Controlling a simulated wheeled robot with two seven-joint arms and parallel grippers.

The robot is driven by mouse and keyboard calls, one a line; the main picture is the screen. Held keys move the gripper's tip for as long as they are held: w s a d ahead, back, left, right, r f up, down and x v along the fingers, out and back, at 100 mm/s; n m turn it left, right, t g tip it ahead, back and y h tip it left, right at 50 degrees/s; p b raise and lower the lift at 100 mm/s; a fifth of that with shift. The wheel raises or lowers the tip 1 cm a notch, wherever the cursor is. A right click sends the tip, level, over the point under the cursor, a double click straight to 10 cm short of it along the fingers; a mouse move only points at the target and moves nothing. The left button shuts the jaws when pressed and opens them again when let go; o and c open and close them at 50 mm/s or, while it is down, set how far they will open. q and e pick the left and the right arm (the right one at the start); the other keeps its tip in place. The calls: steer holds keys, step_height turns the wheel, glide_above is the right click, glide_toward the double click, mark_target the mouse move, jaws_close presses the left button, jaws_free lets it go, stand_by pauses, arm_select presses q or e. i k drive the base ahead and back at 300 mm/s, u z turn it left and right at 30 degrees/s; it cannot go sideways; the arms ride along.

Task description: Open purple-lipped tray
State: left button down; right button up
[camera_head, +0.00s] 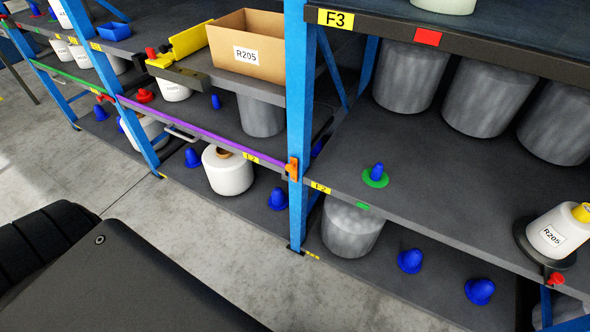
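The purple-lipped tray (215,137) is a dark tray at the middle level of the rack's left-centre bay, between two blue posts. Its purple front lip runs along the shelf edge, roughly flush with the posts, so it looks closed. A pale bar handle (181,133) sticks out in front of the lip near its left end. A grey cylinder (262,117), a small blue peg (216,102) and a red piece (145,96) are on the tray. The tray's back is hidden under the shelf above. Neither of my grippers is in view.
A blue post (297,120) with an orange fitting (292,169) stands at the tray's right end. A white bobbin (228,172) and blue cones (278,199) are on the bottom shelf below. A cardboard box (247,47) sits above. Clear concrete floor (190,225) lies in front.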

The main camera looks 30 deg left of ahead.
mark_target(212, 116)
steer(key=u, duration=1.8)
steer(key=k, duration=0.55)
steer(key=u, duration=0.5)
steer(key=i, duration=0.85)
steer(key=z, duration=0.45)
steer(key=i, duration=0.7)
steer(key=z, duration=0.75)
